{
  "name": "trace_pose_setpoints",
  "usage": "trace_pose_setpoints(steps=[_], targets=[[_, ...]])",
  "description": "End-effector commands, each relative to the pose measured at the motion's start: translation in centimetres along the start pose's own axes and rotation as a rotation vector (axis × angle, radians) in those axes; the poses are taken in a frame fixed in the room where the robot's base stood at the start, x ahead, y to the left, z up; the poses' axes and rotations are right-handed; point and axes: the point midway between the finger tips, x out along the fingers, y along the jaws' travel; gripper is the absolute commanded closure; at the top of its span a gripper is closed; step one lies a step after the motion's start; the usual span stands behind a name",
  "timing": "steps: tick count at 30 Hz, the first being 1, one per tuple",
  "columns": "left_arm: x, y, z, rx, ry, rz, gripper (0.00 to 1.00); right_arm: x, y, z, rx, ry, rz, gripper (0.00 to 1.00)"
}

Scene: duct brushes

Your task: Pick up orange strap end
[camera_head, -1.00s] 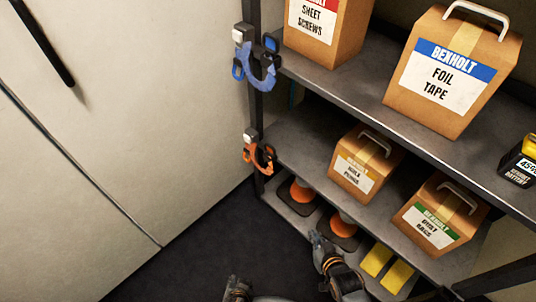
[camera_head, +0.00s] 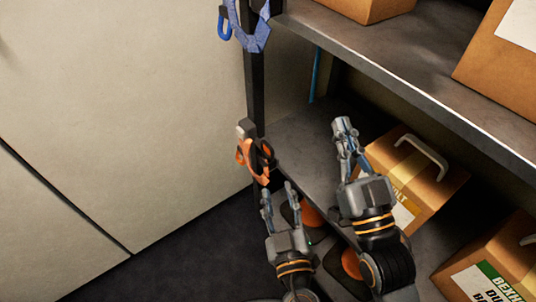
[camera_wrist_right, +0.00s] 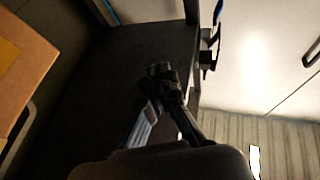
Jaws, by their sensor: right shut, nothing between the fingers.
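The orange strap end (camera_head: 246,152) hangs from a clip on the front corner post of the shelf rack, in the head view. A dark hook or buckle part sits against its right side. My left gripper (camera_head: 279,188) is just below and right of the strap, its two fingers apart and empty. It does not appear to touch the strap. My right gripper (camera_head: 343,128) is shut and empty, farther right, in front of the middle shelf. In the right wrist view, its fingertips (camera_wrist_right: 162,72) meet; the orange strap cannot be made out there.
A blue strap (camera_head: 252,32) hangs higher on the same post. Cardboard boxes (camera_head: 440,180) stand on the middle shelf behind my right gripper. Orange cone-like items (camera_head: 311,216) sit on the bottom shelf. A pale wall (camera_head: 110,110) is at left, with open floor below.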

Motion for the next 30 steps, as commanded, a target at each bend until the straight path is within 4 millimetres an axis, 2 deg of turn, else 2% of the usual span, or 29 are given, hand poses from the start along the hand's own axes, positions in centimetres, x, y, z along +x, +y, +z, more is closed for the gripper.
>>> trace_pose_setpoints(steps=[1, 6, 14, 21, 25, 30], targets=[[1.2, 0.1, -0.1, 0.001, 0.003, 0.000, 0.63, 0.0, 0.0, -0.1, 0.000, 0.003, 0.000, 1.00], [4.2, 0.1, 0.0, 0.002, 0.001, 0.002, 0.63, 0.0, 0.0, -0.2, 0.000, 0.011, -0.001, 1.00], [6.2, 0.2, 0.1, 0.003, -0.002, 0.002, 0.63, 0.0, -0.1, -0.3, 0.001, 0.021, -0.001, 1.00], [9.7, 0.5, 0.1, 0.004, -0.001, 0.002, 0.63, 0.0, -0.1, -0.8, 0.002, 0.051, -0.002, 1.00], [10.6, 0.5, 0.2, 0.004, -0.003, 0.002, 0.63, 0.0, -0.2, -1.1, 0.002, 0.065, -0.003, 1.00], [10.7, 0.5, 0.2, 0.003, -0.004, 0.002, 0.63, 0.0, -0.2, -1.1, 0.003, 0.066, -0.004, 1.00]])
